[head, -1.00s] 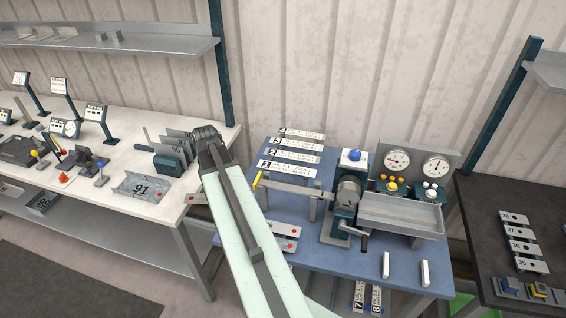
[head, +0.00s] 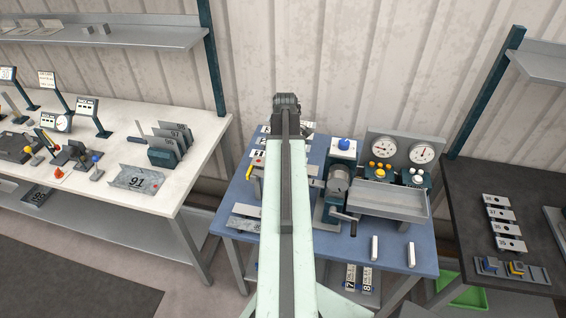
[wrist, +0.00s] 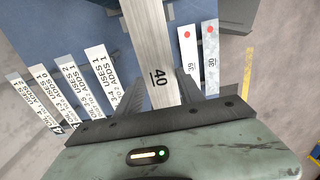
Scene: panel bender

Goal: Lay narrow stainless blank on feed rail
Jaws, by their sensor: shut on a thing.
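My gripper (wrist: 170,100) is shut on a long, narrow stainless blank (wrist: 148,40) marked 40, which runs between its fingers and out of the top of the wrist view. In the head view my raised arm hides the fingers and most of the blank. The hand is over the left part of the blue table (head: 400,235), left of the bender (head: 335,185). The feed rail is largely hidden behind my arm, with a yellow end piece (head: 249,172) at its left. I cannot tell whether the blank touches the rail.
Blanks marked 39 (wrist: 189,62) and 30 (wrist: 210,60) lie to the right in the wrist view. Several printed cards (wrist: 100,70) lie to the left. The bender's tray (head: 390,200) and two white blocks (head: 375,247) are right of my arm.

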